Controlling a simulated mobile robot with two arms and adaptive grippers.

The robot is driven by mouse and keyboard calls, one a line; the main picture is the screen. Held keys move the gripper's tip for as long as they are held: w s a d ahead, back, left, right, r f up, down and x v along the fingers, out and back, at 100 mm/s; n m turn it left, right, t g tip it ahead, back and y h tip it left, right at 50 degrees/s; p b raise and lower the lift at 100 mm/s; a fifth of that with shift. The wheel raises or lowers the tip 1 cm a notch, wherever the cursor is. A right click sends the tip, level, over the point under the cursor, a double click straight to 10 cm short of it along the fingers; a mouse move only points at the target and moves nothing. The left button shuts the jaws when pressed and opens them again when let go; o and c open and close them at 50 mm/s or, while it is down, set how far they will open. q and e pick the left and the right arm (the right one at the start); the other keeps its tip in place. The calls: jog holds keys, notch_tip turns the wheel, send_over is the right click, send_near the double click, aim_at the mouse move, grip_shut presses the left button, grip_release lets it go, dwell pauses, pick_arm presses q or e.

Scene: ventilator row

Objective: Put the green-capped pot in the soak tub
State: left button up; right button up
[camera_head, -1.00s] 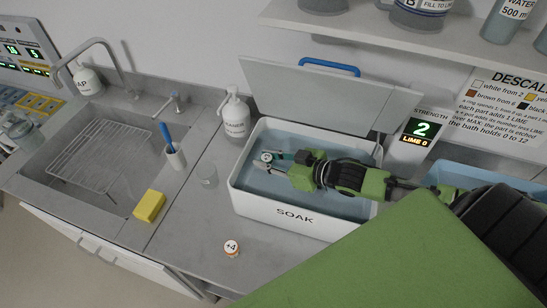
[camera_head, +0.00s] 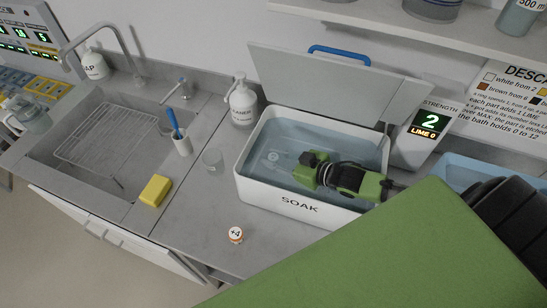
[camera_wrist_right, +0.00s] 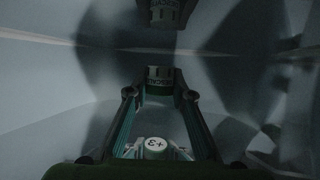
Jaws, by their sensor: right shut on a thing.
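The soak tub (camera_head: 262,188) is a white box marked SOAK, holding bluish water, with its grey lid (camera_head: 335,82) raised. My right gripper (camera_head: 287,162) reaches down into the tub from the right; its fingers look blurred, at or under the water. It is shut on the pot, whose pale top (camera_head: 276,156) shows faintly at the fingertips. In the right wrist view its white top marked +3 (camera_wrist_right: 157,145) sits between the fingers. The cap's green colour cannot be made out. My left gripper is out of view.
The display (camera_head: 429,124) beside the tub reads 2 and LIME 0.

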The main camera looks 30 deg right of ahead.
jog(key=o, duration=1.1)
jog(key=shift+f, duration=0.1)
jog(key=shift+r+p, duration=0.4)
jog(key=shift+r, duration=0.2)
jog(key=v, duration=1.2)
jog(key=shift+w+b, duration=0.1)
jog(key=shift+b, duration=0.2)
